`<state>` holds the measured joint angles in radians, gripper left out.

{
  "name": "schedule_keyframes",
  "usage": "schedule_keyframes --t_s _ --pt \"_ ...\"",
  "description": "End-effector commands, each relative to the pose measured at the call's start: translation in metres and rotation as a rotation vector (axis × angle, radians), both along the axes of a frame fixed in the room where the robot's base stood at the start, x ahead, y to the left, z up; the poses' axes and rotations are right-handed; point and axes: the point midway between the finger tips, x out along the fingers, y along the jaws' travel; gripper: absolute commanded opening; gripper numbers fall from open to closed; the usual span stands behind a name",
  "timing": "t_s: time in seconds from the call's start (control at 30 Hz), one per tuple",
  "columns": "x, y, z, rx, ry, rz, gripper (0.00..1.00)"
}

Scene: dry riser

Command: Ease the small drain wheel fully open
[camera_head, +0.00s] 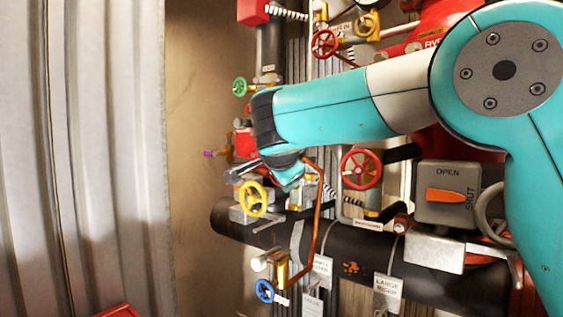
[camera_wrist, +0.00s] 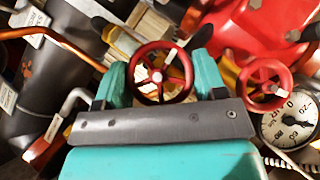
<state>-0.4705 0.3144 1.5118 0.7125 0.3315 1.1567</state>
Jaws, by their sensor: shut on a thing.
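A small red handwheel (camera_wrist: 157,76) with a pale hub sits between the two teal fingers of my gripper (camera_wrist: 166,68) in the wrist view. The fingers are shut on its rim from both sides, and the wheel faces the camera nearly square on. It appears to be the drain wheel, but I can read no label on it. In the head view my gripper (camera_head: 292,178) is near the top of a bent copper pipe (camera_head: 318,215) and hides the held wheel. How far the wheel is turned cannot be told.
Close around are a yellow wheel (camera_head: 252,199), a larger red wheel (camera_head: 361,169) and an OPEN/SHUT lever box (camera_head: 447,193). A black pipe (camera_head: 420,277) with hanging tags runs below. Another red wheel (camera_wrist: 265,84) and a gauge (camera_wrist: 290,121) stand right of the held wheel.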

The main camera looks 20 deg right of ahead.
Motion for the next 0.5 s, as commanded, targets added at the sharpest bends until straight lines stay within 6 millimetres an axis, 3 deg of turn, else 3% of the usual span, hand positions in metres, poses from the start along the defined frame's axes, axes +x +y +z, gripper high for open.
schedule_keyframes --t_s 0.5 --pt "0.0004 0.0008 0.0013 -0.126 0.173 0.000 0.41"
